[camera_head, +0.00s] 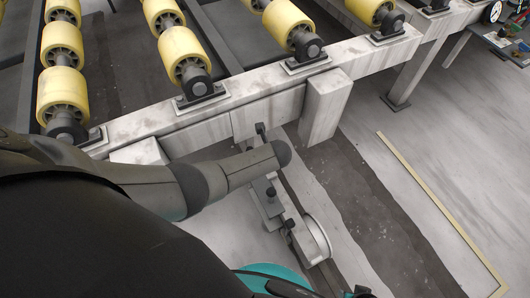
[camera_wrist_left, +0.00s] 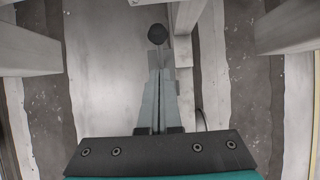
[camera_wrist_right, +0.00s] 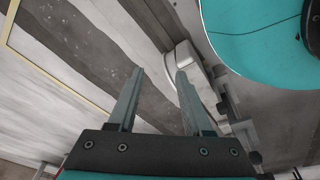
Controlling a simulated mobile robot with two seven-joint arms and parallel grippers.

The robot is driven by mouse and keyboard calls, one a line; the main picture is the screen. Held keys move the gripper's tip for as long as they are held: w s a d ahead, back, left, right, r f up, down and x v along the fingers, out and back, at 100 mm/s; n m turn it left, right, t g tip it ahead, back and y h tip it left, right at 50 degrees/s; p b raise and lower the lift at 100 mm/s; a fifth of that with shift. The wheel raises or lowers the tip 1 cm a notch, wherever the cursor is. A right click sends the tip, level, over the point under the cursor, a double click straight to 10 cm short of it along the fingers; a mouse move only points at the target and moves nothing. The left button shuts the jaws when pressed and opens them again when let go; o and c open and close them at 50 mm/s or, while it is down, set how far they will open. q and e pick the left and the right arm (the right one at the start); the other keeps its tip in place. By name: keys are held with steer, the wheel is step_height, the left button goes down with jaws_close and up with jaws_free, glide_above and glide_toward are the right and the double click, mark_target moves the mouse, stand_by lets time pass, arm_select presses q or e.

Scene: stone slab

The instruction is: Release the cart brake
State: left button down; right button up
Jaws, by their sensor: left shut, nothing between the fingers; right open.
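A short lever with a black knob (camera_head: 260,128) stands by the white frame in the head view, just beyond the end of my left arm. I take it for the brake lever. A round black knob (camera_wrist_left: 156,33) also shows in the left wrist view, straight ahead of the fingertips and apart from them in the picture. My left gripper (camera_wrist_left: 161,72) is shut and empty, pointing at this knob. I cannot make it out in the head view. My right gripper (camera_wrist_right: 160,75) is open and empty above the floor. I cannot tell how far the lever is turned.
The white frame (camera_head: 240,88) carries yellow rollers (camera_head: 183,53). A white post (camera_head: 325,105) hangs right of the lever. A grey bar with a pale round end (camera_head: 316,236) lies below my arm; I cannot tell what it is.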

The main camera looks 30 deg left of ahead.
arm_select(q)
steer(key=p+v, duration=0.6)
steer(key=v, duration=0.2)
steer(key=shift+w+a+r, duration=0.15)
steer(key=shift+a, duration=0.05)
arm_select(e)
steer(key=s+d+f, duration=0.2)
steer(key=s+d, duration=0.2)
steer(key=s, duration=0.5)
steer(key=shift+d, duration=0.25)
arm_select(q)
steer(key=s+a+f+n+h, duration=0.1)
steer(key=s+f+n, duration=0.4)
steer(key=s, duration=0.5)
steer(key=s+a+f+n+g+h, duration=0.1)
steer(key=s+f+n, duration=0.5)
steer(key=s+n, duration=0.4)
steer(key=s+a+f+n+h, duration=0.1)
steer(key=s+f+n+h, duration=0.1)
steer(key=s+f+n, duration=0.3)
steer(key=s+n, duration=0.3)
steer(key=s, duration=0.3)
steer(key=shift+a+f, duration=0.3)
steer(key=shift+a, duration=0.05)
